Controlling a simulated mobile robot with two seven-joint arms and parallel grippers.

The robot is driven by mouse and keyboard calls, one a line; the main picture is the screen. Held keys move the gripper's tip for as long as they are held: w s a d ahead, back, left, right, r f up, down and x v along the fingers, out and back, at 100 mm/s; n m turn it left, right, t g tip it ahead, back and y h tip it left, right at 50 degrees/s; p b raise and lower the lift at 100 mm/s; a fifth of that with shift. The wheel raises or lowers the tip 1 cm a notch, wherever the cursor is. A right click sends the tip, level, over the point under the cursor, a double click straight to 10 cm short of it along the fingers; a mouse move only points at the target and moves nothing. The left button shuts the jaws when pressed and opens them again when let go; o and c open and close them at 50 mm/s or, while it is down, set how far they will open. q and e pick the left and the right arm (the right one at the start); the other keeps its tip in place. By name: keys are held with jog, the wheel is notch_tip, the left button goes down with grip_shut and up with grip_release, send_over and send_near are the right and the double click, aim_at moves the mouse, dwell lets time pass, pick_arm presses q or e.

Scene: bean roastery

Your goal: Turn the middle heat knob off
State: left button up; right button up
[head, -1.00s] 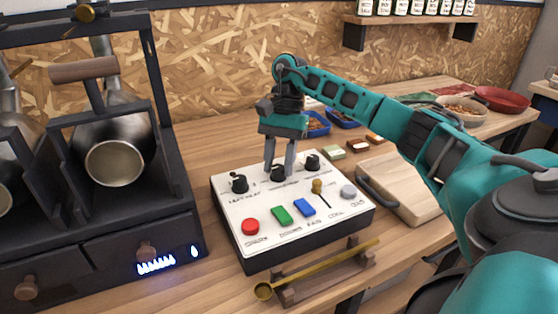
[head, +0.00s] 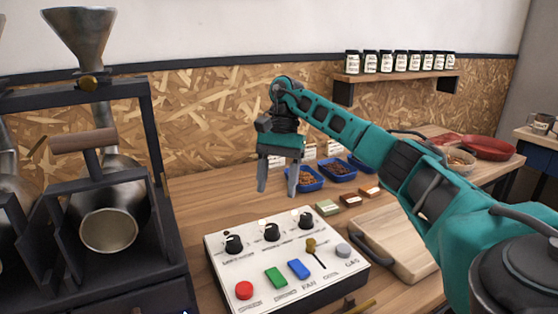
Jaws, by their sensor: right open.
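The white control panel (head: 262,262) sits on the wooden bench with three black knobs in a row along its back. The middle heat knob (head: 271,232) stands between the left knob (head: 233,244) and the right knob (head: 306,219). The exact direction of its pointer is too small to read. My right gripper (head: 277,191) is open and empty, above and behind the middle knob, apart from it, with its fingers pointing down. My left gripper is not in view.
The roaster (head: 108,225) with its metal drums and dark frame stands left of the panel. A wooden board (head: 398,245) lies to the right. Blue trays of beans (head: 337,167) sit behind. A red button (head: 244,290) and a small brass lever (head: 311,245) are on the panel.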

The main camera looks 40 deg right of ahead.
jog(key=shift+p+v, duration=0.8)
jog(key=shift+v, duration=1.35)
